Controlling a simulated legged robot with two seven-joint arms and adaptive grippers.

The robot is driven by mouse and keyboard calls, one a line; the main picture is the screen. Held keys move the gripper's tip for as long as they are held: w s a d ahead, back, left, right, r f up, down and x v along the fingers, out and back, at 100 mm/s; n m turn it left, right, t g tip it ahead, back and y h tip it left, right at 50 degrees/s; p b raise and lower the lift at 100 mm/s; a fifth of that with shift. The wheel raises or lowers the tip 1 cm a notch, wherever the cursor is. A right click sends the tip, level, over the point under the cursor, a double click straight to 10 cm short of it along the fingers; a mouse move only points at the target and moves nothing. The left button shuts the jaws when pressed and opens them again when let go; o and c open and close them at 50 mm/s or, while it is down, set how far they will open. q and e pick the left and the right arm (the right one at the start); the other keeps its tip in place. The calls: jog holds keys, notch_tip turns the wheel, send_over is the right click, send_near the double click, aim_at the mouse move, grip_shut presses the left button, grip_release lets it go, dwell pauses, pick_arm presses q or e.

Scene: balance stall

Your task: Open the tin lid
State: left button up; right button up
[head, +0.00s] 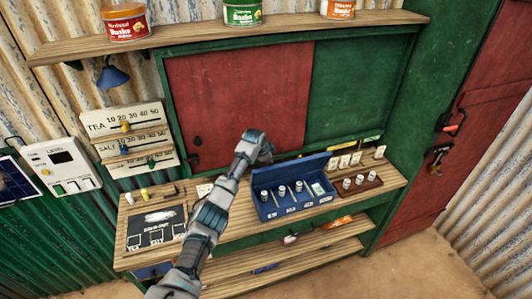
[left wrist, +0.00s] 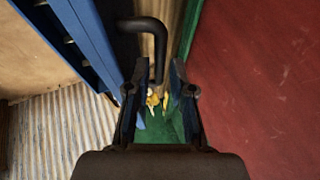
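The blue tin (head: 268,212) stands on the wooden counter, its lid (head: 305,171) raised along the back edge, so its inside shows. Several small pale-capped pieces and a light packet sit in it. My left gripper (head: 264,150) is above the left end of the lid, in front of the red panel. In the left wrist view its fingers (left wrist: 163,78) are apart with nothing gripped between them. A long blue edge (left wrist: 85,38), probably the lid, lies left of the fingers; I cannot tell whether they touch it. My right gripper is out of view.
A red panel (head: 235,95) stands close behind my left gripper; a dark bent handle (left wrist: 147,28) shows near the fingers. A brown rack (head: 357,187) with small weights stands right of the tin. A black board (head: 157,222) lies left. Tins stand on the shelf above.

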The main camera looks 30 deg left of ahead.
pick_arm(q)
jog(key=v, duration=0.5)
jog(key=d+v, duration=0.1)
jog(key=v, duration=0.2)
jog(key=shift+r, duration=0.3)
jog(key=shift+a, duration=0.3)
